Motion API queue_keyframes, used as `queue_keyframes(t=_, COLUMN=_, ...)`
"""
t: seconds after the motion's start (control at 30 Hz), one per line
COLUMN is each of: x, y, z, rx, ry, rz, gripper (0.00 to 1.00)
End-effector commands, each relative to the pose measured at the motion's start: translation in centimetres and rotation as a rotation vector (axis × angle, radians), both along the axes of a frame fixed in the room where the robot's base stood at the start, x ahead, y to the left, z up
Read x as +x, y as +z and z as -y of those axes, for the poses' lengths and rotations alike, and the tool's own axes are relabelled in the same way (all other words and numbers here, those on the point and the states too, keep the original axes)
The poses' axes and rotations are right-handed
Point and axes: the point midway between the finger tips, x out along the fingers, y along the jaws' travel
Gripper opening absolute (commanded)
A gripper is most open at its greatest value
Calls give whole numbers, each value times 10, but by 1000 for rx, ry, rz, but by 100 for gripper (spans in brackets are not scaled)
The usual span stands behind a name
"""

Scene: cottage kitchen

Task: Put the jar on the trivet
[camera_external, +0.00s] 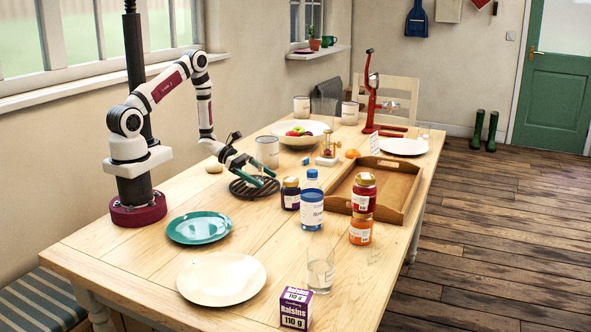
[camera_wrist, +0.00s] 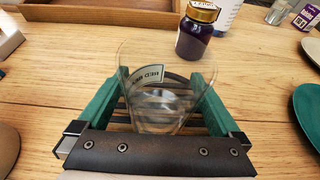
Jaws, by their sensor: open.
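A clear glass jar (camera_wrist: 150,112) with a small pale label is between the green fingers of my gripper (camera_wrist: 165,77) in the wrist view. The dark slatted trivet (camera_wrist: 121,117) shows beneath and through the glass, and the jar appears to stand on it. My gripper is open, with a finger on either side of the jar. In the external view, my gripper (camera_external: 271,179) is low over the round black trivet (camera_external: 243,193). I cannot make out the clear jar there.
A purple jar with a gold lid (camera_external: 290,197) and a blue-capped bottle (camera_external: 311,207) stand close to the right. A red jar (camera_external: 363,193) sits on an orange jar (camera_external: 361,230) by a wooden tray (camera_external: 405,189). A teal plate (camera_external: 199,228) lies in front.

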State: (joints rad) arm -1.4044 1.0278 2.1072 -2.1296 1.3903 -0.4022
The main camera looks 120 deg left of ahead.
Motion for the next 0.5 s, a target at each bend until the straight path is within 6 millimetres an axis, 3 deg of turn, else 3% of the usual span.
queue_keyframes(t=0.07, x=-7, y=4, z=-1, rx=1, ry=3, rz=0, gripper=100)
queue_keyframes(t=0.5, x=-98, y=42, z=-1, rx=2, ry=5, rz=0, gripper=100)
